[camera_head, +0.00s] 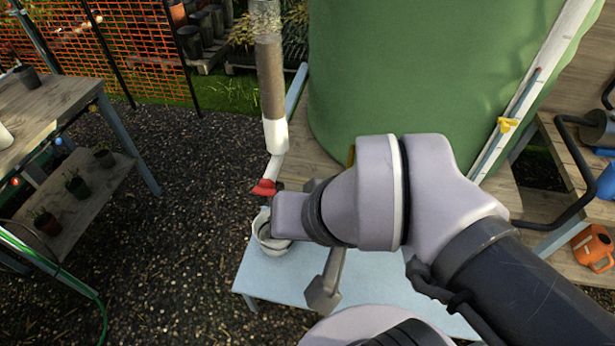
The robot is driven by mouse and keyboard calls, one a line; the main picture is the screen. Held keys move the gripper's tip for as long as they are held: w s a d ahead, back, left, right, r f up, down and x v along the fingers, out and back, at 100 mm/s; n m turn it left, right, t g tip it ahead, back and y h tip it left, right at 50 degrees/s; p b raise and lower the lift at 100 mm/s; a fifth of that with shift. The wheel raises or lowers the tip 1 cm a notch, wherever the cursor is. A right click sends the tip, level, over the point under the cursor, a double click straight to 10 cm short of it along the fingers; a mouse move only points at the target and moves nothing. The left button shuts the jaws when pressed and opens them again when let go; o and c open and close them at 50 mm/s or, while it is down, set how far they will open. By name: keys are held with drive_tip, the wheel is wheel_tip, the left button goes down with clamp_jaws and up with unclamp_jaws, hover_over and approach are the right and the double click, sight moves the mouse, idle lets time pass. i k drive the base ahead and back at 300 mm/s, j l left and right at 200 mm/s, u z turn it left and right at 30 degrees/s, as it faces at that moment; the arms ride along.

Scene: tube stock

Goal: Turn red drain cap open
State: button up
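The red drain cap (264,187) sits at the lower end of a white elbow on an upright clear pipe (272,95) filled with brown matter. A white pot (268,240) stands under the cap on a pale blue table. My arm reaches in from the lower right, its wrist just right of the cap and partly covering the pot. A grey metal part, seemingly a finger of my gripper (322,292), shows below the wrist over the table. The wrist hides most of the gripper, so its opening and any contact with the cap cannot be seen.
A large green tank (425,65) stands behind my arm. The pale blue table (262,275) lies below. A wooden bench (50,105) with potted plants is at left. An orange watering can (593,248) is at right. Gravel ground between bench and pipe is clear.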

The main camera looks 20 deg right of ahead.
sight(266, 186)
drive_tip(key=i+u, duration=0.15)
drive_tip(key=u, duration=0.2)
drive_tip(key=i+u, duration=0.15)
drive_tip(key=u, duration=0.2)
drive_tip(key=i+l+u, duration=0.1)
drive_tip(key=u, duration=0.25)
